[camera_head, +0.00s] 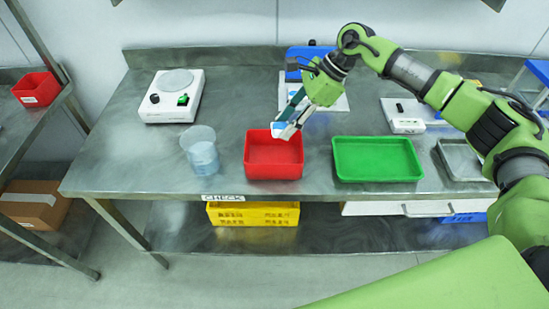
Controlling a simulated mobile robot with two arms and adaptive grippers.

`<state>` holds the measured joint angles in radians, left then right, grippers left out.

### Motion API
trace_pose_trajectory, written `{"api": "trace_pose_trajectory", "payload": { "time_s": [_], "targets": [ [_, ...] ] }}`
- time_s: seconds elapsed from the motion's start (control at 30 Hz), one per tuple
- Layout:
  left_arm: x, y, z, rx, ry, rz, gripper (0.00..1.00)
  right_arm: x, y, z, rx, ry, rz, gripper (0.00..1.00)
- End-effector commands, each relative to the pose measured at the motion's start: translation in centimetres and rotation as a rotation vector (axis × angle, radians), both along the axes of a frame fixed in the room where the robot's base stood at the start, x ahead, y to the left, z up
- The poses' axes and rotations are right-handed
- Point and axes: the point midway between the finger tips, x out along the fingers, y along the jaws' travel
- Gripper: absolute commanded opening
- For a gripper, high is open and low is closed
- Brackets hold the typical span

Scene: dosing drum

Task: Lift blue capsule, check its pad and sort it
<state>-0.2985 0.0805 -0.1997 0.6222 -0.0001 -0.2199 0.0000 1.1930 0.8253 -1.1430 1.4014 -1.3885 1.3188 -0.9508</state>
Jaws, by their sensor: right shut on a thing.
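My right gripper (287,123) reaches down from the upper right and is shut on a small light blue and white thing, which looks like the blue capsule (278,128). It holds the capsule over the back edge of the red tray (273,171). The capsule is partly covered by the fingers, and its pad cannot be made out. The red tray looks empty inside. The green tray (378,177) stands to its right and also looks empty. My left gripper is not in view.
A clear beaker (201,155) stands left of the red tray, near a white hotplate device (172,100). A metal tray (461,160) is right of the green one. A blue device (305,58) stands behind my gripper. The bench's front left is clear.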

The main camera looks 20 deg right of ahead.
Motion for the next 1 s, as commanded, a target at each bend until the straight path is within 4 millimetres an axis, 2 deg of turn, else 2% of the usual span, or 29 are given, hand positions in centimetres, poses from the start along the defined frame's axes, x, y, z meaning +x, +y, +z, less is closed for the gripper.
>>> {"api": "trace_pose_trajectory", "payload": {
  "time_s": [0.17,0.2,0.23,0.27,0.67,0.77,1.0],
  "targets": [
    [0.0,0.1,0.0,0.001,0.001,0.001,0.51,0.0,0.0,0.0,0.000,0.000,0.000,0.19],
    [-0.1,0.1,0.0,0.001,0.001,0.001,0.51,0.0,0.0,0.0,0.000,0.000,0.000,0.45],
    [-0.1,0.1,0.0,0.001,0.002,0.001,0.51,0.0,0.0,0.0,0.000,0.000,0.000,0.52],
    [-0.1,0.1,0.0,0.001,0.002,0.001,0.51,0.0,0.0,0.0,0.000,0.000,0.000,0.54],
    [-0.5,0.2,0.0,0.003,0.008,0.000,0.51,0.0,-0.3,0.5,0.000,-0.001,-0.001,0.54],
    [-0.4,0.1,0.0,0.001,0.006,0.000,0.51,-0.1,-1.0,1.6,0.000,-0.002,-0.002,0.54],
    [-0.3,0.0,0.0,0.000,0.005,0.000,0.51,-0.4,-3.7,5.9,0.001,-0.003,-0.003,0.54]
  ]
}}
